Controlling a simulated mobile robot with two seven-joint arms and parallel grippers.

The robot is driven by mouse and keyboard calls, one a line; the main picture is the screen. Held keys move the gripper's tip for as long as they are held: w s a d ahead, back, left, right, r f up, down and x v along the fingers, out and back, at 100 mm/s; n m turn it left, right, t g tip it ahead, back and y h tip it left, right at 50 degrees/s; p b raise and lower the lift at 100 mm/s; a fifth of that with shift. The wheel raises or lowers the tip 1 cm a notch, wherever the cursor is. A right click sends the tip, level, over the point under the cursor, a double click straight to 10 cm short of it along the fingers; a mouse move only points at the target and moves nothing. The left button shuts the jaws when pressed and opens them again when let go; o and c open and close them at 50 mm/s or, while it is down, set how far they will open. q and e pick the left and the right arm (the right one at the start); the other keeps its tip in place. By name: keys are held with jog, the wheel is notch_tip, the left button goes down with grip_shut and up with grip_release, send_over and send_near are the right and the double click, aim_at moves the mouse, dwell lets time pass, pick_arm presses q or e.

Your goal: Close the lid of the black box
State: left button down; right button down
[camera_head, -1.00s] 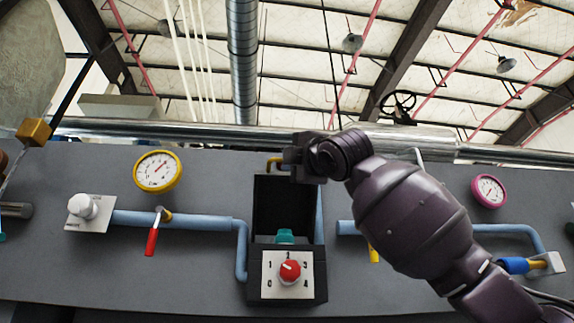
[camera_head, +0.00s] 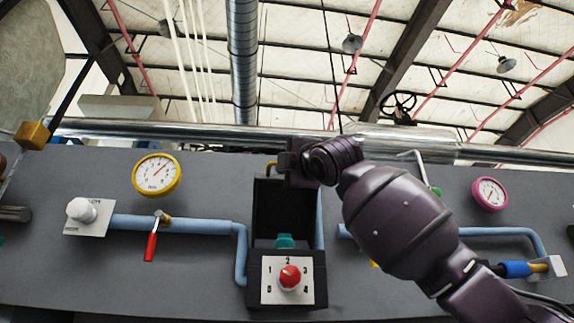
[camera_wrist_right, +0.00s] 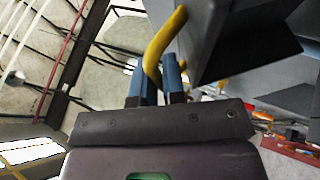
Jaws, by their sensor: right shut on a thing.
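The black box (camera_head: 252,278) is on the grey panel, with a red knob (camera_head: 290,277) and a white numbered dial plate on its front. Its black lid (camera_head: 284,205) stands raised and open behind it. A teal part (camera_head: 285,240) shows at the box opening. A yellow handle (camera_head: 271,168) is at the lid's top edge. My right gripper (camera_head: 284,165) is at this handle. In the right wrist view its blue fingers (camera_wrist_right: 157,78) are shut on the yellow handle (camera_wrist_right: 163,42), beside the dark lid (camera_wrist_right: 235,35). My left gripper is not in view.
Left of the box are a yellow gauge (camera_head: 156,175), a red lever (camera_head: 150,247), a white knob (camera_head: 82,210) and a blue pipe (camera_head: 185,223). To the right are a pink gauge (camera_head: 489,193) and a blue-handled valve (camera_head: 514,270). A metal pipe runs behind the panel.

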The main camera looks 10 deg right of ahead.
jog(key=shift+f, duration=0.15)
jog(key=shift+s+f+n+t+y+b, duration=0.35)
jog(key=shift+s+f+n+y+b, duration=0.4)
jog(key=shift+f, duration=1.15)
jog(key=shift+s+f+n+t+y+b, duration=0.3)
jog(key=shift+s+f+n+y+b, duration=0.45)
jog(key=shift+f, duration=1.15)
jog(key=shift+s+f+n+t+y+b, duration=0.5)
jog(key=shift+f+b, duration=0.55)
jog(key=shift+f, duration=0.85)
jog(key=shift+w, duration=0.2)
jog(key=c, duration=1.5)
grip_release()
jog(key=shift+c, duration=0.2)
jog(key=shift+o, duration=0.2)
